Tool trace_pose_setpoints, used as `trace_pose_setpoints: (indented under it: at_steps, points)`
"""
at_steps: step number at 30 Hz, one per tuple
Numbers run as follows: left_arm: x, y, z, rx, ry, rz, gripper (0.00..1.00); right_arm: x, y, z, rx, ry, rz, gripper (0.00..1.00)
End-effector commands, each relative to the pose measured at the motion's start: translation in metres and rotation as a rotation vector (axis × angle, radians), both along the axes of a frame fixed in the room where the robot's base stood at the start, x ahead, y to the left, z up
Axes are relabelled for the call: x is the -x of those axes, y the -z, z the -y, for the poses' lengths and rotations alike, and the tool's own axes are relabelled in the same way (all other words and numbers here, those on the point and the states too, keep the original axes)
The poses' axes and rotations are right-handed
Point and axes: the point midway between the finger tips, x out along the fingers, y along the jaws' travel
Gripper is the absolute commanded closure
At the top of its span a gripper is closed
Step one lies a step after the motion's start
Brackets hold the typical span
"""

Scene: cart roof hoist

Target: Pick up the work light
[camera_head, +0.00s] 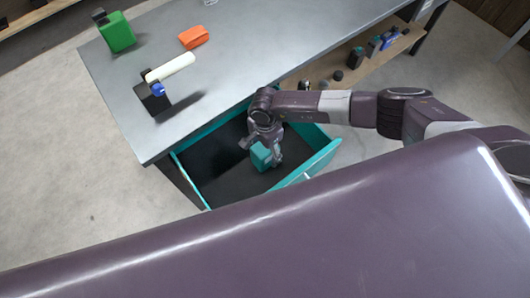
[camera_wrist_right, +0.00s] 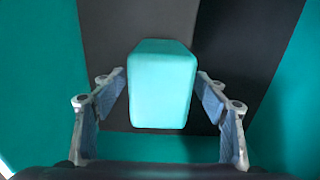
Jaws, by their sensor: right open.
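A teal block with rounded edges (camera_head: 261,156), which I take to be the work light, is in the open drawer (camera_head: 313,170). In the right wrist view the teal block (camera_wrist_right: 160,92) shows upright in the picture, centred between the fingers. My right gripper (camera_head: 264,143) reaches down into the drawer above the block. Its fingers (camera_wrist_right: 162,80) are open, one on each side of the block, with a gap showing on both sides. Whether the block touches the drawer floor cannot be told. My left gripper is out of view.
The grey workbench (camera_head: 240,50) stands behind the drawer. A lower shelf (camera_head: 345,75) holds several small items. The drawer's left part is clear.

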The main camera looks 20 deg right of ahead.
Motion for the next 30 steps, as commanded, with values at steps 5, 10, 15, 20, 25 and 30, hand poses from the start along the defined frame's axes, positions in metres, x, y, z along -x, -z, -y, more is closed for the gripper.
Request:
trace_pose_setpoints:
  at_steps: [5,10,15,20,25,30]
  points:
    - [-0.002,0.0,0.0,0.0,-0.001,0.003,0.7,0.0,0.0,0.0,0.0,0.0,0.0,0.49]
    - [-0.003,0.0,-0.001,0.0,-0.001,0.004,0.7,0.0,0.0,0.0,0.0,0.001,0.0,0.68]
    - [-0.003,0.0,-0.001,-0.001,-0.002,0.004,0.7,0.0,-0.001,0.0,0.0,0.001,0.0,0.86]
    - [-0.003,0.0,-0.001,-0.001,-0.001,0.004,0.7,-0.001,-0.001,0.0,-0.001,0.001,0.001,0.86]
    - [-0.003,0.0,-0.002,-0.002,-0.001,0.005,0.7,-0.001,-0.004,0.0,-0.001,0.0,0.001,0.86]
    - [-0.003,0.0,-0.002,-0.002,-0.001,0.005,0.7,-0.002,-0.02,-0.001,-0.003,0.001,0.003,0.86]
